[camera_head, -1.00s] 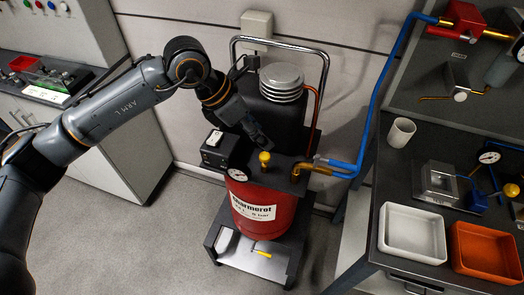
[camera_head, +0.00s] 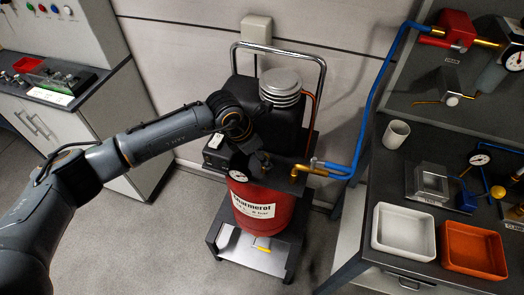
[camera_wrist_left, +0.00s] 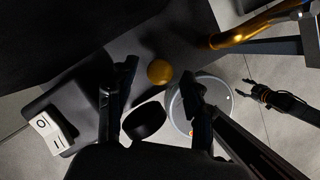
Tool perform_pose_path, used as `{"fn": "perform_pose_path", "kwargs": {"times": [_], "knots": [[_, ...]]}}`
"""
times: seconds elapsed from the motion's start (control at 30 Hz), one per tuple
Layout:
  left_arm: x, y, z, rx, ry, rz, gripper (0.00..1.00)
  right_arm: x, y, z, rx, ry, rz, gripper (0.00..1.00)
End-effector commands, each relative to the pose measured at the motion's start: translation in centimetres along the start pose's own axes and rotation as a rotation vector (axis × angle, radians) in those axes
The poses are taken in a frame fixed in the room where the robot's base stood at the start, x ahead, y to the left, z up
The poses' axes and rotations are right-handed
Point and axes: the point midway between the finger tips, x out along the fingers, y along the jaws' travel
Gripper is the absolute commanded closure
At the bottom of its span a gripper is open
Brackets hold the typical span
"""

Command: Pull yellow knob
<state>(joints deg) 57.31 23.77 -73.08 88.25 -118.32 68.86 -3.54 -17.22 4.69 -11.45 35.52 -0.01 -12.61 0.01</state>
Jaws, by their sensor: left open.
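The yellow knob (camera_wrist_left: 159,71) shows as a ball in the left wrist view, above a dark plate. My left gripper (camera_wrist_left: 157,92) is open, with one finger on each side of the knob in this picture. I cannot tell if either finger touches it. In the head view my left gripper (camera_head: 262,160) is over the top of the red tank (camera_head: 262,205) and hides the knob. What looks like my right gripper (camera_wrist_left: 246,88) is at the right of the wrist view, away from the knob, its fingers apart.
A brass pipe (camera_head: 311,170) joins a blue pipe (camera_head: 350,168) right of the tank top. A black box (camera_head: 214,157) and a gauge (camera_head: 239,175) are on the left. A chrome handle (camera_head: 322,75) rises behind. A bench with a white tray (camera_head: 403,255) stands right.

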Motion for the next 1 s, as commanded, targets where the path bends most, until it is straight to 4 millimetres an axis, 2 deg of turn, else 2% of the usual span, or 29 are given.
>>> {"fn": "perform_pose_path", "kwargs": {"times": [0.37, 0.6, 0.63, 0.83, 1.0], "knots": [[0.6, 0.0, 0.0, 0.001, -0.001, 0.000, 0.48, -0.1, 0.0, -0.1, 0.000, 0.001, 0.000, 0.50], [0.6, 0.0, 0.0, 0.000, -0.001, 0.000, 0.97, -0.1, 0.0, -0.1, 0.000, 0.001, 0.000, 0.50], [0.6, 0.0, 0.0, 0.000, -0.001, 0.000, 1.00, -0.1, 0.0, -0.1, 0.000, 0.001, 0.000, 0.50], [0.6, 0.0, 0.0, 0.000, -0.002, 0.001, 1.00, 0.0, 0.0, -0.1, 0.000, 0.001, 0.000, 0.50], [-0.3, 0.1, 0.5, 0.001, -0.004, 0.002, 1.00, 1.2, -0.1, 0.0, 0.000, 0.001, -0.001, 0.50]]}}
